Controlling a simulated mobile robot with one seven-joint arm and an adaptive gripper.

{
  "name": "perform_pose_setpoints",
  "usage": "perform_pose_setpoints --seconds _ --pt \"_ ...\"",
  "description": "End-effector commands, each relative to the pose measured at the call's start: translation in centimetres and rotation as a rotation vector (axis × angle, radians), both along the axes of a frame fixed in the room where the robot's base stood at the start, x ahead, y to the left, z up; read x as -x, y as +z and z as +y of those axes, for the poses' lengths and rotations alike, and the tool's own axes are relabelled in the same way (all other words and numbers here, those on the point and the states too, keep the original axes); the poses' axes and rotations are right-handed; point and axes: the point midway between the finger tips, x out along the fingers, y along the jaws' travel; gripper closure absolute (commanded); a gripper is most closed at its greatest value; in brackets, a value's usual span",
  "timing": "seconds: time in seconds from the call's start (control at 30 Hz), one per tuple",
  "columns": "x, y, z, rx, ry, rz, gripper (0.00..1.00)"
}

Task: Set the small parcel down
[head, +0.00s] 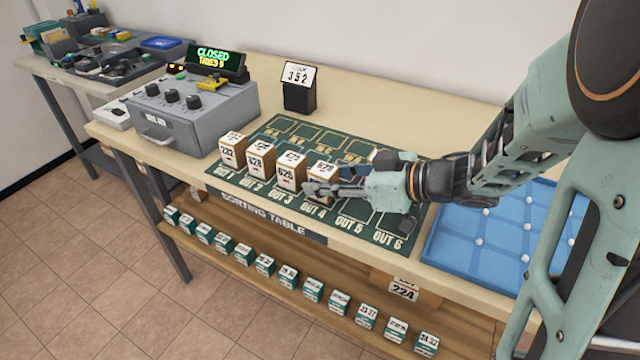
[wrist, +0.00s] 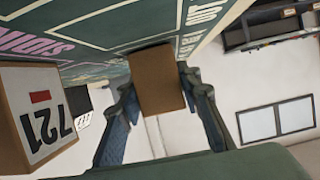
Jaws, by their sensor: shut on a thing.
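The small parcel is a brown cardboard box with a white numbered top. In the wrist view its plain brown side (wrist: 157,80) shows between my two fingers. In the head view it appears to be the rightmost box (head: 322,169) of the row, at the slot marked OUT 4, partly hidden by my fingers. My gripper (head: 318,189) reaches in from the right, low over the green sorting mat (head: 352,213), and is shut on the parcel. The parcel looks upright; I cannot tell whether its underside touches the mat.
Three similar parcels stand left of it; the closest is this one (head: 289,173). A parcel marked 721 (wrist: 42,115) is near my fingers in the wrist view. OUT 5 and OUT 6 look empty. A blue tray (head: 480,265) lies right, a black number stand (head: 299,92) behind.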

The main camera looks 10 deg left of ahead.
Motion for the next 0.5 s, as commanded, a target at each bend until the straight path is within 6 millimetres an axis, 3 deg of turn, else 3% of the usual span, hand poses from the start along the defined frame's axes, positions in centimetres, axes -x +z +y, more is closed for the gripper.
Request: perform_pose_setpoints --seconds 0.33,0.37,0.5 --pt "-0.02 -0.34 0.00 0.000 0.000 0.001 0.95" --pt "-0.01 -0.27 0.00 0.000 0.000 0.001 0.65" --pt "-0.01 -0.25 0.01 0.000 0.000 0.000 0.51"
